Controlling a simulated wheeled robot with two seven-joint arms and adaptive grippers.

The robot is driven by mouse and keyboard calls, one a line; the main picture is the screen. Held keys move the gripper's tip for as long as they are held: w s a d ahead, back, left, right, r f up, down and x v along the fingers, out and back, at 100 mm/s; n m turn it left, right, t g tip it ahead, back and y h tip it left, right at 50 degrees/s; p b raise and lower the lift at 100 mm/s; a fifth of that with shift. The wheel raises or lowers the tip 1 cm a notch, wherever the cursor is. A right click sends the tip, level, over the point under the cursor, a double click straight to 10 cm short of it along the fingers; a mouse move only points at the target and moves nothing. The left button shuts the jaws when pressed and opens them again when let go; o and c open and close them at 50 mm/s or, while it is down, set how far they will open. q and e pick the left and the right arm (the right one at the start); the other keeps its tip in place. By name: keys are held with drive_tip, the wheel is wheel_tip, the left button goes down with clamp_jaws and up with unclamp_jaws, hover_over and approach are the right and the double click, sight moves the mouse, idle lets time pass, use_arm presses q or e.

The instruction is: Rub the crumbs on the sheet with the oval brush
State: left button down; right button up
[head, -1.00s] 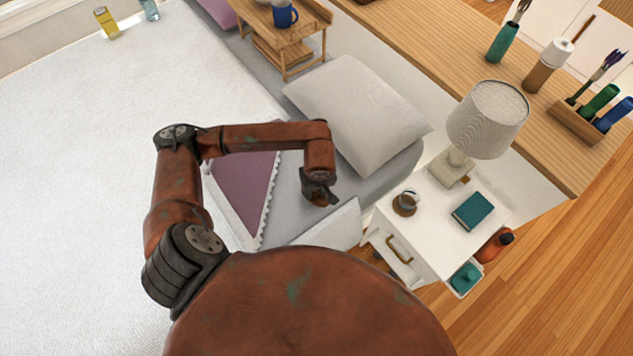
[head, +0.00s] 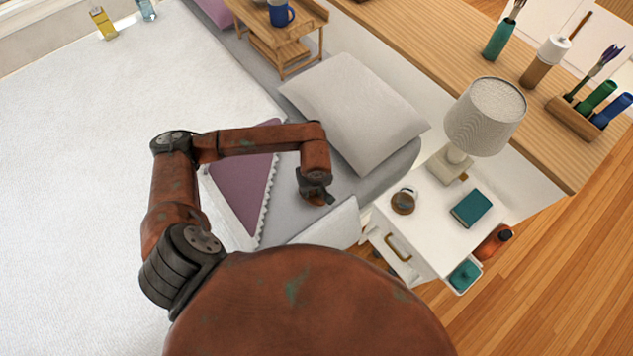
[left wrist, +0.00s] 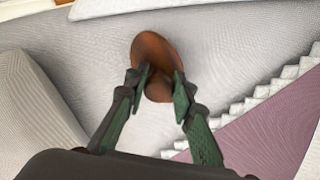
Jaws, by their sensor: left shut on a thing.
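My left gripper (head: 316,191) is over the grey sheet (head: 283,205), near the bed's right edge. In the left wrist view the gripper (left wrist: 158,83) is shut on the handle part of the oval brush (left wrist: 153,48), a brown-orange oval piece. The brush is over or against the grey sheet (left wrist: 240,40); I cannot tell whether it touches. No crumbs can be made out; the brush and fingers may hide them. My right gripper is not in view.
A purple cloth with white zigzag trim (head: 243,190) lies left of the gripper. A grey pillow (head: 350,105) lies behind it. To the right, a white nightstand (head: 425,235) holds a lamp (head: 485,118), a teal book (head: 471,209) and a small round pot (head: 403,201).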

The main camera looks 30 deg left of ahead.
use_arm(q)
drive_tip(key=shift+s+d+r, duration=0.15)
drive_tip(key=shift+d, duration=0.15)
wheel_tip(320, 180, up, 2)
drive_tip(key=shift+r+p, duration=0.25)
drive_tip(key=shift+p, duration=0.35)
wheel_tip(320, 180, up, 2)
drive_tip(key=shift+r+p, duration=0.1)
drive_tip(key=shift+p, duration=0.45)
wheel_tip(320, 180, up, 2)
drive_tip(key=shift+r+p, duration=0.1)
drive_tip(key=shift+p, duration=0.4)
drive_tip(key=shift+r, duration=0.4)
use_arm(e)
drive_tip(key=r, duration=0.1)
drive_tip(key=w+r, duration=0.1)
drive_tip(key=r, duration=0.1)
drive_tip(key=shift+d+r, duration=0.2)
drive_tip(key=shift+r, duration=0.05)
